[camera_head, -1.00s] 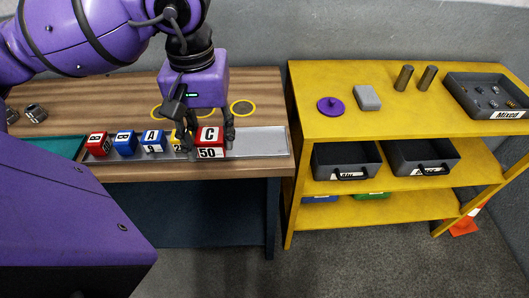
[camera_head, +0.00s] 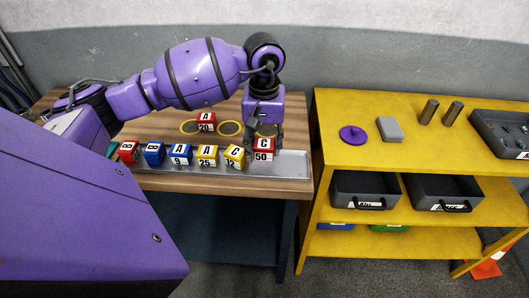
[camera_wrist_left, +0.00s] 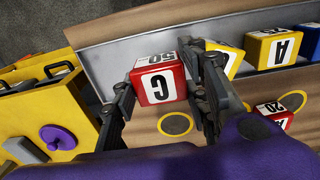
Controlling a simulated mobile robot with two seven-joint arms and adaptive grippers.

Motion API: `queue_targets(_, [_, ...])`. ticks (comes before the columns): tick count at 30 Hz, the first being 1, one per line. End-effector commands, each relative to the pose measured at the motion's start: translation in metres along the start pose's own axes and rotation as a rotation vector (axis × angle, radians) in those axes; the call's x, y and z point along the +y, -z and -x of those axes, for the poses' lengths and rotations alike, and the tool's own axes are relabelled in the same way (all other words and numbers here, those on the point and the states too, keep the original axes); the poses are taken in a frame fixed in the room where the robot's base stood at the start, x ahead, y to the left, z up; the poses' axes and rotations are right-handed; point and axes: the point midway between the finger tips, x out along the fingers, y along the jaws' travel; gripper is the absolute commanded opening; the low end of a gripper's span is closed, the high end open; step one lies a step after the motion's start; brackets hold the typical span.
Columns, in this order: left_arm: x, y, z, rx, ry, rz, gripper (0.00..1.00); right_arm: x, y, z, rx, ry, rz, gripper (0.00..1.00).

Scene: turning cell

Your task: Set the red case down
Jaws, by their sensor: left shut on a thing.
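The red case (camera_head: 264,149), marked C and 50, is at the right end of the row of cases along the grey tray (camera_head: 293,163). My left gripper (camera_head: 264,135) comes down on it from above and is shut on it. In the left wrist view the red case (camera_wrist_left: 158,82) sits between the two fingers of my left gripper (camera_wrist_left: 158,72). I cannot tell whether its underside touches the tray. A yellow case (camera_head: 234,155) marked C and 12 stands close to its left. My right gripper is not in view.
More yellow, blue and red cases stand leftward in the tray. Another red case (camera_head: 206,122), marked A and 20, stands behind by yellow rings (camera_head: 229,128). Bare tray lies right of the held case. A yellow shelf unit (camera_head: 350,110) stands beyond the wooden bench's right edge.

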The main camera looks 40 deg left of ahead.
Motion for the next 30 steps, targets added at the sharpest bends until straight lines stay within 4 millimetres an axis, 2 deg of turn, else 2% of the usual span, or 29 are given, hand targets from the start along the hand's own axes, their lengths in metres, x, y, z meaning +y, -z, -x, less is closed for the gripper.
queue_targets(5, [0.002, 0.007, -0.009, 0.0, 0.0, 0.001, 0.11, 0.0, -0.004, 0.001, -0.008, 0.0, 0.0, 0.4])
queue_targets(12, [0.002, 0.009, -0.039, 0.001, 0.0, 0.0, 0.11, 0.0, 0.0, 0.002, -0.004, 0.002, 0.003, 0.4])
queue_targets(24, [0.002, 0.009, -0.046, 0.001, 0.002, 0.0, 0.11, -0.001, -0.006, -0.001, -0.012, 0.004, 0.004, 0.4])
queue_targets(25, [0.002, 0.009, -0.046, 0.0, 0.001, 0.0, 0.44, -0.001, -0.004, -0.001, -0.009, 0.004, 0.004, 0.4])
queue_targets(28, [0.002, 0.009, -0.045, 0.002, 0.001, 0.0, 0.57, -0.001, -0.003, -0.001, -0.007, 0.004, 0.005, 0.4])
queue_targets(30, [0.002, 0.009, -0.045, 0.002, 0.0, 0.0, 0.6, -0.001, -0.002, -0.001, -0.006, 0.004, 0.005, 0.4])
